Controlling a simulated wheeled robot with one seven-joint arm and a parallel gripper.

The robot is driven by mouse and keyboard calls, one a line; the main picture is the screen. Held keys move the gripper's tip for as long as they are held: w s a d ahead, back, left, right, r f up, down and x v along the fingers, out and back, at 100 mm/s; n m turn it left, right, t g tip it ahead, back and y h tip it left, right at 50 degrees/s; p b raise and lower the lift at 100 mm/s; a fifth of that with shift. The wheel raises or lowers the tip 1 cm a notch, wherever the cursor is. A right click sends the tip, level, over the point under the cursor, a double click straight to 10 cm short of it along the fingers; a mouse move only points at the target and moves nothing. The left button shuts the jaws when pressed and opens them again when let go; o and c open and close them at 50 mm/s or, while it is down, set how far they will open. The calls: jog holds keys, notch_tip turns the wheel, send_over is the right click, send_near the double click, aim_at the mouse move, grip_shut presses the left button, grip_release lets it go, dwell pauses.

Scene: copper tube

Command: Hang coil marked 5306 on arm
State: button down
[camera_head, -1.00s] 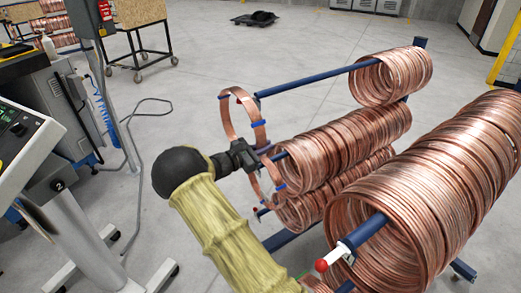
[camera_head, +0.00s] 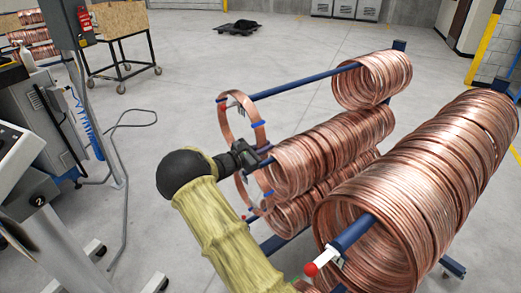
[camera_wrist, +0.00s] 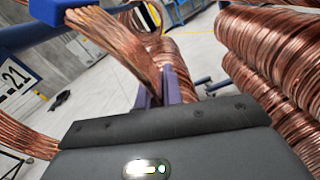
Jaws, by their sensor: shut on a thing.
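My gripper (camera_head: 262,152) is shut on a single thin copper coil (camera_head: 257,118) with blue ties, holding it upright by its right side. In the wrist view, the copper strands (camera_wrist: 122,42) run down to the purple fingers (camera_wrist: 178,84). The upper blue rack arm (camera_head: 305,82) points left, and its free end overlaps the upper part of the ring's opening. I cannot tell whether the end is through the ring or only behind it. Coils (camera_head: 372,78) hang at that arm's far end. No mark 5306 is legible.
Coil stacks hang on lower arms (camera_head: 335,150), close right of my gripper. A large coil stack (camera_head: 430,170) hangs nearer, on an arm with a red-knobbed end (camera_head: 311,269). A grey machine (camera_head: 45,120) stands left.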

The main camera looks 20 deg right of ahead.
jog(key=f+b+x, duration=0.1)
jog(key=b+x, duration=0.1)
jog(key=x, duration=1)
jog(key=shift+f+b, duration=0.25)
jog(key=shift+b, duration=0.1)
dwell(0.9)
dwell(0.4)
jog(key=c, duration=1.5)
grip_release()
jog(key=shift+o, duration=0.2)
jog(key=b+v, duration=0.2)
jog(key=v, duration=1.5)
jog(key=shift+a+b, duration=0.2)
jog(key=shift+b, duration=0.1)
jog(key=shift+d+f, duration=0.1)
